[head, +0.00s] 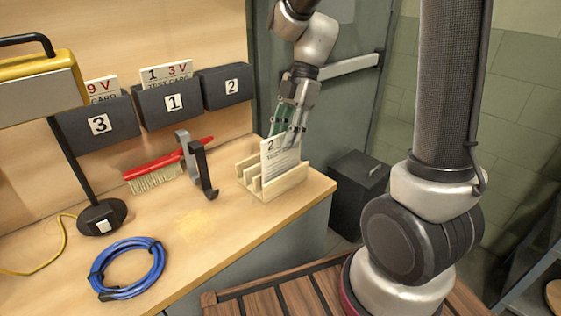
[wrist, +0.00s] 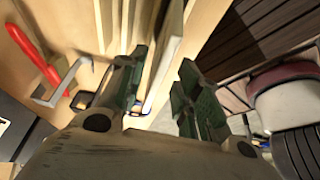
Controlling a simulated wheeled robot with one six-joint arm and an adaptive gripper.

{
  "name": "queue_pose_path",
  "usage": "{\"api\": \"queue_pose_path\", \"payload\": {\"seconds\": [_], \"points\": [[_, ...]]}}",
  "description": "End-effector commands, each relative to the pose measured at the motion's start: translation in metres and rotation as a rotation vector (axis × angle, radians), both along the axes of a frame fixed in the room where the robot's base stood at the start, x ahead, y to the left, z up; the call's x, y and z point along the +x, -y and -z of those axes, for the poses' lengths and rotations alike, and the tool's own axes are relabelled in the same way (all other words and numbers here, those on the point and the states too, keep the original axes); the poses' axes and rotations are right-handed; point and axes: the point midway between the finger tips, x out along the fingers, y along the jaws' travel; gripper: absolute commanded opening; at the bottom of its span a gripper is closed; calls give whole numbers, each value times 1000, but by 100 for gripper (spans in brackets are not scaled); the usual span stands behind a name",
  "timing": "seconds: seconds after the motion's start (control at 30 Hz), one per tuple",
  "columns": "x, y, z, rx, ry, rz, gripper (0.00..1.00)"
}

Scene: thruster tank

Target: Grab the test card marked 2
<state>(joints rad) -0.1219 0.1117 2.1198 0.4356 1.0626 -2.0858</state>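The test card marked 2 (head: 279,160) stands upright in a slotted wooden rack (head: 289,184) on the bench's right end. Its number and some print show in the head view. My gripper (head: 288,128) points down at the card's upper edge, its fingers partly in front of it. In the wrist view my gripper (wrist: 161,95) is open, with a gap between its green-padded fingers. A pale upright panel (wrist: 169,50), probably the card, reaches toward that gap; I cannot tell whether either finger touches it.
Wall bins marked 3 (head: 100,125), 1 (head: 174,103) and 2 (head: 232,87) hang behind; the first two hold cards. A dark hook-like bracket (head: 204,170) and a red brush (head: 160,175) lie left of the rack. A blue cable coil (head: 128,268) lies at front left.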

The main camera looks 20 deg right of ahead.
Motion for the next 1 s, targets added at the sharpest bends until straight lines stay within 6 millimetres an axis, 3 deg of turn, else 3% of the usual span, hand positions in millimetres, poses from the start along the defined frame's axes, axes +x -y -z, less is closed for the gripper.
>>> {"api": "queue_pose_path", "payload": {"seconds": [0.3,1.0], "points": [[-6,-23,39,0,-3,0,33],[-6,-24,46,0,-2,1,33]]}}
